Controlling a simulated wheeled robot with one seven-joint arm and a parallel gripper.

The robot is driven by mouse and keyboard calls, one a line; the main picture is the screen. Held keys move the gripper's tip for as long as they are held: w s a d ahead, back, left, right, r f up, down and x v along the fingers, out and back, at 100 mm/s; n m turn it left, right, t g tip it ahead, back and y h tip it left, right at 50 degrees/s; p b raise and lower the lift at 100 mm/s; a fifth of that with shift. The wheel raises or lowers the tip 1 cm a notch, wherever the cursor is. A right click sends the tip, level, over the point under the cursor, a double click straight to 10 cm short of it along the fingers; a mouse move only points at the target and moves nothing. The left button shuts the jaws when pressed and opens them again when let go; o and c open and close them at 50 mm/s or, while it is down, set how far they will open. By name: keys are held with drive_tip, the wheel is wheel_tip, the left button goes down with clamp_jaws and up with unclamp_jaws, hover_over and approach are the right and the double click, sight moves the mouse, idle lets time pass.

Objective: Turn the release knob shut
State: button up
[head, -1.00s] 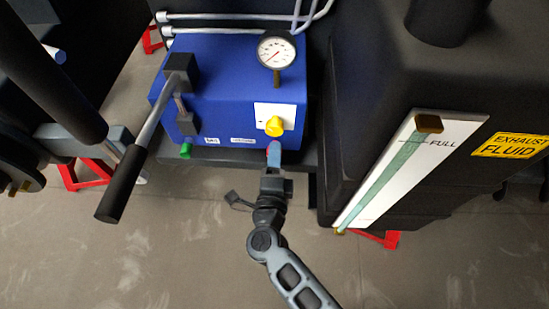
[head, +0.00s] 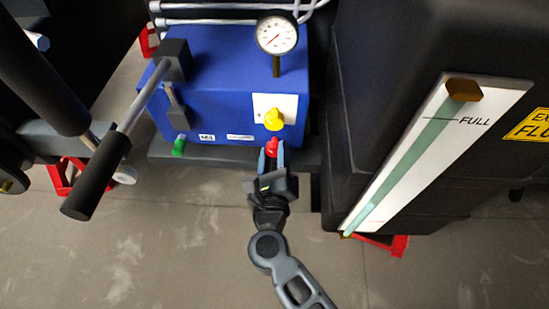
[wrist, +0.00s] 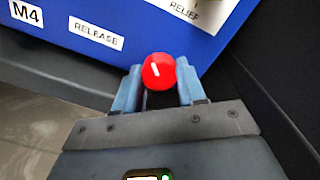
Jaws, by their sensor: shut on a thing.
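The red release knob (head: 272,146) sits at the lower front of the blue pump block (head: 215,75). In the wrist view the red knob (wrist: 159,71), with a white mark on its face, is between the two blue fingertips, below the RELEASE label (wrist: 96,33). My gripper (head: 271,158) comes from below and in front, and it is shut on the knob; the wrist view also shows my gripper (wrist: 158,88). The knob's stem is hidden.
A yellow knob (head: 274,120) on a white plate is just above the red knob. A gauge (head: 277,34) stands on top. A green knob (head: 179,146) and a black-handled lever (head: 97,175) are at left. A black tank (head: 420,60) stands close at right.

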drive_tip(key=m+b, duration=0.2)
drive_tip(key=m, duration=0.1)
drive_tip(key=m+b, duration=0.1)
drive_tip(key=m, duration=0.1)
drive_tip(key=shift+f, duration=0.3)
drive_tip(key=shift+r+m+b, duration=0.1)
drive_tip(key=shift+m+b, duration=1.15)
drive_tip(key=shift+m, duration=0.45)
drive_tip(key=o, duration=1.1)
drive_tip(key=shift+r, duration=0.1)
drive_tip(key=shift+c, duration=0.2)
drive_tip(key=s+p, duration=0.1)
drive_tip(key=s, duration=0.6)
drive_tip(key=shift+s, duration=0.4)
drive_tip(key=shift+s+a, duration=0.1)
